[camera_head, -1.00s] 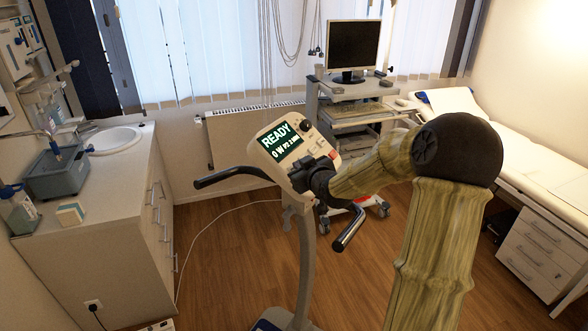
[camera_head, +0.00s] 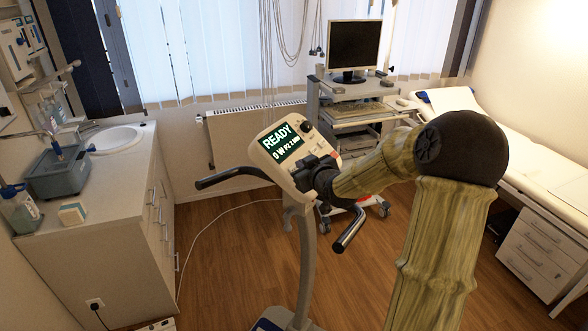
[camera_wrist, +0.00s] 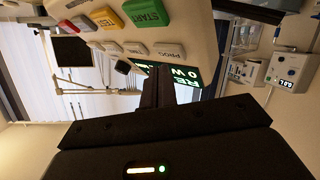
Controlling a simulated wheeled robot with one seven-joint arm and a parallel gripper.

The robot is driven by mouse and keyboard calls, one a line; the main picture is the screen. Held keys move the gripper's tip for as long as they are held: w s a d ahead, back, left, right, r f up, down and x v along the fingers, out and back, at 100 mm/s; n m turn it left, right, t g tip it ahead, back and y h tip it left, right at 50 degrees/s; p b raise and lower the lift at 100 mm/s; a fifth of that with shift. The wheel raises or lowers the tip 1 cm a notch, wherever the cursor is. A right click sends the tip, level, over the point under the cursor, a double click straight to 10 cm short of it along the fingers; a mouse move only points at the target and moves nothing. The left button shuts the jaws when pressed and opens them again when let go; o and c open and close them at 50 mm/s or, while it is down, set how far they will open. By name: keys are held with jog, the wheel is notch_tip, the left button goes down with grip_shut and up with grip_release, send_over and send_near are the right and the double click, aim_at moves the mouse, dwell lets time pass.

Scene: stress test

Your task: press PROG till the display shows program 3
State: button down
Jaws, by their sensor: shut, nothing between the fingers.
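The exercise-bike console (camera_head: 264,140) stands on its post. Its display (camera_head: 284,142) reads READY, with 0 W and what looks like P2 below. In the wrist view the PROG button (camera_wrist: 168,51) is a pale key beside the display (camera_wrist: 186,76), which is partly covered by my fingers. In the head view my gripper (camera_head: 316,168) covers the console's lower right.
Handlebars (camera_head: 232,174) flank the console, the right grip (camera_head: 350,232) below my arm. Behind stand a cart with a monitor (camera_head: 353,47) and a radiator (camera_head: 230,137). A sink counter (camera_head: 120,190) is at left, a couch (camera_head: 545,165) at right. Open floor lies between.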

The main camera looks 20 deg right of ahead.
jog(key=shift+s+d+r+p, duration=0.25)
jog(key=shift+d+r+p, duration=0.15)
jog(key=shift+r+p, duration=0.3)
jog(key=s+r+p, duration=0.1)
jog(key=s+d+r+p, duration=0.1)
jog(key=shift+d+r+p, duration=0.15)
jog(key=shift+r+p, duration=0.1)
jog(key=shift+p, duration=0.1)
jog(key=shift+w, duration=0.1)
jog(key=s+d+r+p, duration=0.2)
jog(key=s+r+p, duration=0.1)
jog(key=r+p, duration=0.2)
jog(key=shift+s+d+r+p, duration=0.2)
jog(key=shift+d+r+p, duration=0.15)
jog(key=shift+p, duration=0.4)
jog(key=shift+f, duration=0.1)
